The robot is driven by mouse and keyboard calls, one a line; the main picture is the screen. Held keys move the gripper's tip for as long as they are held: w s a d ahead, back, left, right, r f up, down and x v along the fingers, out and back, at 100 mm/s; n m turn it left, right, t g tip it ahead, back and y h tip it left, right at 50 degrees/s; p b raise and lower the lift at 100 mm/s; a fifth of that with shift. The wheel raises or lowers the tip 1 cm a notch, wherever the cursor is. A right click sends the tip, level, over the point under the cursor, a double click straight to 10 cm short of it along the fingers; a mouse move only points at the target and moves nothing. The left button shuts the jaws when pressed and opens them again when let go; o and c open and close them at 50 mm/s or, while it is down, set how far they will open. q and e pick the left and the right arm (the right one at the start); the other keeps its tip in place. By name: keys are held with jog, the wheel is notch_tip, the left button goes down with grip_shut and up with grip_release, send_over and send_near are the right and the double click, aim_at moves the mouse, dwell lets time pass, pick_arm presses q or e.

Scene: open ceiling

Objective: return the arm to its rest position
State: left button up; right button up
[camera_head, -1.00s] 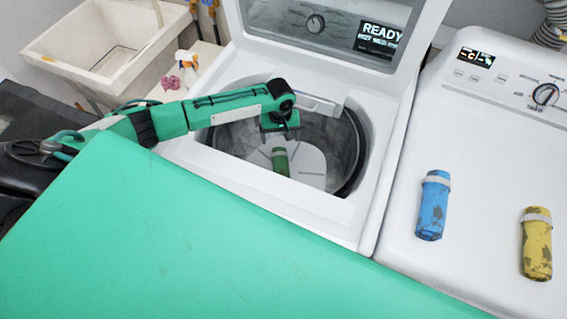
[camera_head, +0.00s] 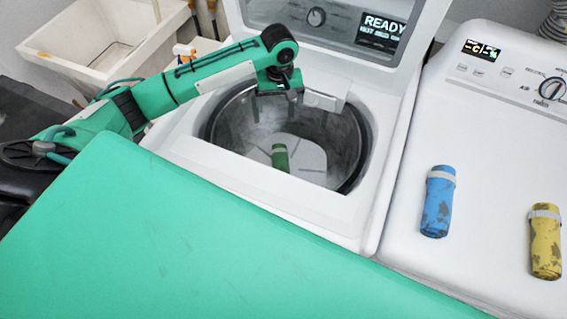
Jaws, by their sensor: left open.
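My left arm comes in from the left, and its gripper (camera_head: 275,112) hangs over the open drum of the washer (camera_head: 300,215). The fingers are apart and empty, above the drum opening. A green rolled item (camera_head: 280,157) stands inside the drum, below the gripper and apart from it. My right gripper is not in view.
A blue roll (camera_head: 437,203) and a yellow roll (camera_head: 545,243) lie on the white machine (camera_head: 490,190) at the right. The washer lid (camera_head: 335,50) stands open behind my arm. A utility sink (camera_head: 60,50) and an orange-and-white spray bottle (camera_head: 183,54) are at the back left.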

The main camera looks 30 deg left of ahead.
pick_arm(q)
jog(key=shift+r, duration=0.25)
jog(key=shift+r, duration=0.1)
